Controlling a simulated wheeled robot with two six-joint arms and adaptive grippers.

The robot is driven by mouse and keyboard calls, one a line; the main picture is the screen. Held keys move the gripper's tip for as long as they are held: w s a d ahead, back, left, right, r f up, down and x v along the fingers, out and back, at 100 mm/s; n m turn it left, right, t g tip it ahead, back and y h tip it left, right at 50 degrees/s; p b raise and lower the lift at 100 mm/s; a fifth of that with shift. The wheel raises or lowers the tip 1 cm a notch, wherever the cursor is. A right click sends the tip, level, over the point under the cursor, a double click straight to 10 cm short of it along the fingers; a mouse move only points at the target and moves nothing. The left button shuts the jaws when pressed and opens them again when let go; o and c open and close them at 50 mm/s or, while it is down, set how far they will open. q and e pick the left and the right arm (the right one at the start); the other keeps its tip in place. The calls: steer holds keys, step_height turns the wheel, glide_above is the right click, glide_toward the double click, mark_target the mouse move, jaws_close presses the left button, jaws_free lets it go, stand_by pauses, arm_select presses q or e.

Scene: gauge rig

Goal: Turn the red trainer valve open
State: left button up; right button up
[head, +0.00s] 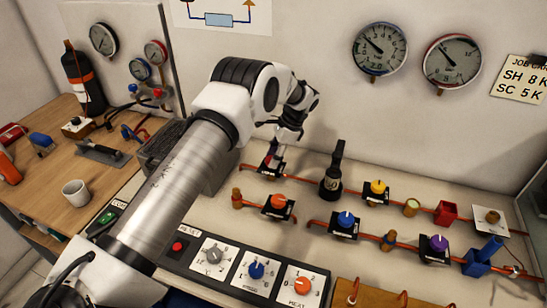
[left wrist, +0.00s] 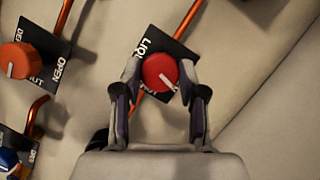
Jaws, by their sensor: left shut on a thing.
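The red trainer valve has a round red knob (left wrist: 159,71) with a white pointer mark, on a black plate (left wrist: 176,51) whose lettering begins "LIQU". The mark points down and right in the left wrist view. My left gripper (left wrist: 161,80) is shut on the knob, one finger on each side. In the head view my left gripper (head: 275,155) reaches down onto this valve at the back of the panel, and its fingers partly hide the knob. The black plate (head: 268,169) shows below them. My right gripper is in neither view.
An orange-knobbed valve (head: 279,202) stands close by, left of the red one in the left wrist view (left wrist: 17,60). A black upright fitting (head: 332,175) and a yellow-knobbed valve (head: 376,189) stand to its right. Copper pipes (head: 311,184) run between them.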

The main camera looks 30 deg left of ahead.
arm_select(q)
steer(key=shift+f+n+g+h+b, duration=0.15)
steer(key=shift+n+g+h, duration=0.1)
steer(key=shift+n, duration=0.45)
steer(key=shift+f+n+g+h+b, duration=0.15)
steer(key=shift+n+g, duration=0.1)
steer(key=shift+n, duration=0.45)
steer(key=shift+s, duration=0.1)
steer(key=o, duration=1.1)
steer(key=shift+r, duration=0.1)
steer(key=shift+o, duration=0.2)
steer(key=shift+a, duration=0.1)
steer(key=v, duration=0.7)
steer(key=shift+r, duration=0.3)
